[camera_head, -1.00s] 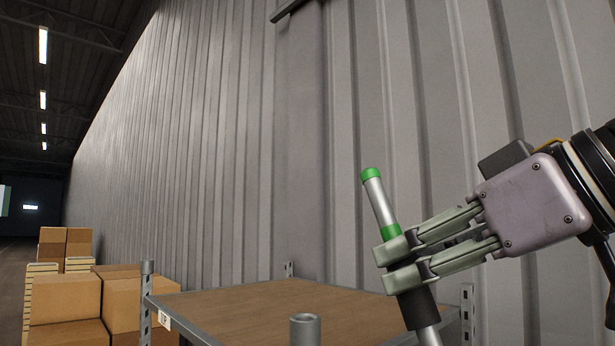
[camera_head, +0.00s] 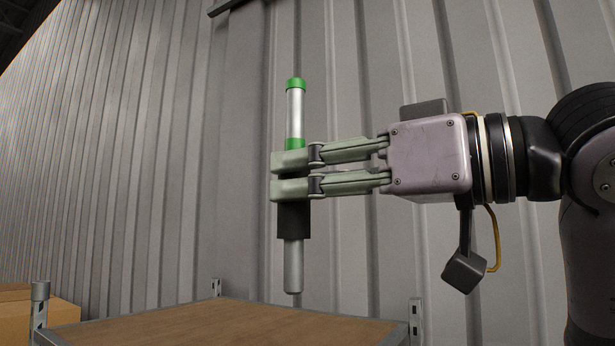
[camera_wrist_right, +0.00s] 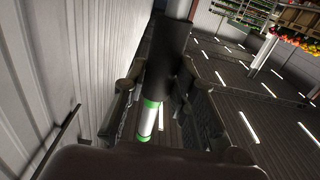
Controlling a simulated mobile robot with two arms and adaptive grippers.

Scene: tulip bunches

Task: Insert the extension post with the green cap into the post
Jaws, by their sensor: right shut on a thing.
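The extension post with the green cap (camera_head: 294,262) stands upright in the air in the head view, with a green cap on top, a green band, a black sleeve and a bare metal lower end. My right gripper (camera_head: 290,174) is shut on it around the middle, just below the green band. The post also shows in the right wrist view (camera_wrist_right: 169,62), between the fingers of my right gripper (camera_wrist_right: 160,95). Its lower end hangs above the shelf rack (camera_head: 215,318). A rack corner post (camera_head: 40,291) is at the left and another (camera_head: 415,318) at the right. My left gripper is not in view.
A grey corrugated wall (camera_head: 130,180) stands close behind the rack. A cardboard box (camera_head: 62,311) is at the lower left. The wooden shelf top looks bare where it shows.

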